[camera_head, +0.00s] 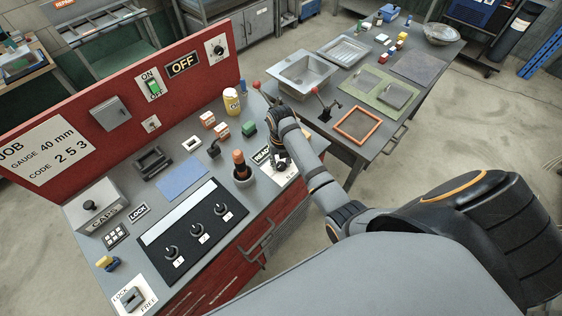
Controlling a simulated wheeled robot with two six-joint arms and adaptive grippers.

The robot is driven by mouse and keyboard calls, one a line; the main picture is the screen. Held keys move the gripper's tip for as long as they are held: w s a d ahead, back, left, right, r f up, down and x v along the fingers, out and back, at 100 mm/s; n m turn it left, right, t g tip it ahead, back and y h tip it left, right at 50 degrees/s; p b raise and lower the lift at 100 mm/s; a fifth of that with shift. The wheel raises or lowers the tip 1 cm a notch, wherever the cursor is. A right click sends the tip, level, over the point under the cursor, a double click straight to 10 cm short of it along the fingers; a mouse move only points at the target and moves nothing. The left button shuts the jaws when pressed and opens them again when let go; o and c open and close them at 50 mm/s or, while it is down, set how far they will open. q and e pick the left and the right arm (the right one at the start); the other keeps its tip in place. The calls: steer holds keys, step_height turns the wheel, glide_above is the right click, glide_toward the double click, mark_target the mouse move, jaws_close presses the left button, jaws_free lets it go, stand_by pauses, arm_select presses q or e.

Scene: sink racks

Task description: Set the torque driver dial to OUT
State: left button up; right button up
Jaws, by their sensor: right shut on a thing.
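A white plate (287,174) with small marks sits at the right end of the grey bench, beside a dark READY sign (261,155). My right gripper (278,158) reaches down over this plate and is shut on the dark dial there. The gripper hides most of the dial, so its setting cannot be read. An orange-brown handled tool (239,160) stands upright in a dark cup just left of the gripper, apart from it. My left gripper is not in view.
A red back panel (185,72) with an OFF sign, switch and dial stands behind the bench. A three-knob panel (195,230), blue mat (182,177) and small blocks lie left of the gripper. A second table with a sink (305,78) stands to the right.

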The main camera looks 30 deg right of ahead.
mark_target(281, 164)
steer(key=o, duration=1.1)
steer(key=shift+o, duration=0.2)
step_height(281, 164, up, 8)
steer(key=shift+f, duration=0.25)
